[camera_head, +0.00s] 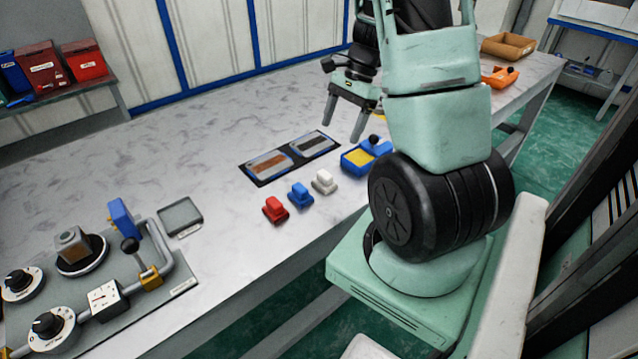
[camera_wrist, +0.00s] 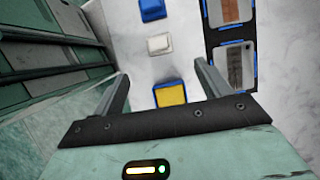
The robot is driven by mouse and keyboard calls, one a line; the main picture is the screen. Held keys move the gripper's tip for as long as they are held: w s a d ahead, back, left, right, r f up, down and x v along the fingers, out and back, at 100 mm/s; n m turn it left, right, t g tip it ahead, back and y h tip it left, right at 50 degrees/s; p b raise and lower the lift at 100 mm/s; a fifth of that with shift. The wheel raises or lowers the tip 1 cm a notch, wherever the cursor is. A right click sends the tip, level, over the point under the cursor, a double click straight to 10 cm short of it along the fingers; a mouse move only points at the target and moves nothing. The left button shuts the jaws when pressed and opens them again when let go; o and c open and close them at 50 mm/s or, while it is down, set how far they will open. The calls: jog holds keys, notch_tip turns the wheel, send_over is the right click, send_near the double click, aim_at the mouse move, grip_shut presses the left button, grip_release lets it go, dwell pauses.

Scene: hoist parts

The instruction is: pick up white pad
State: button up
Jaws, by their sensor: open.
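The white pad (camera_head: 324,182) is a small block with a raised top, standing on the grey marbled table at the end of a short row. It also shows in the wrist view (camera_wrist: 159,44), ahead of my fingers and between their lines. My gripper (camera_head: 348,118) is open and empty above the table, behind and to the right of the pad in the head view. In the wrist view its two fingers (camera_wrist: 165,82) stand wide apart, with a blue and yellow block (camera_wrist: 170,94) showing between them.
A blue pad (camera_head: 300,194) and a red pad (camera_head: 275,209) stand left of the white pad. A dark tray with two framed panels (camera_head: 291,158) lies behind them. The blue and yellow block (camera_head: 362,156) stands to the right. A control board (camera_head: 190,284) fills the table's left front.

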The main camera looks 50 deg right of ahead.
aim_at(325, 173)
jog(key=x, duration=0.8)
jog(key=shift+a+f, duration=0.1)
jog(key=shift+f, duration=0.15)
jog(key=shift+s+x, duration=0.15)
jog(key=shift+x, duration=1.2)
jog(key=shift+s+x, duration=0.15)
jog(key=shift+x, duration=1.2)
jog(key=shift+a+r, duration=0.1)
jog(key=shift+a, duration=0.05)
jog(key=c, duration=1.1)
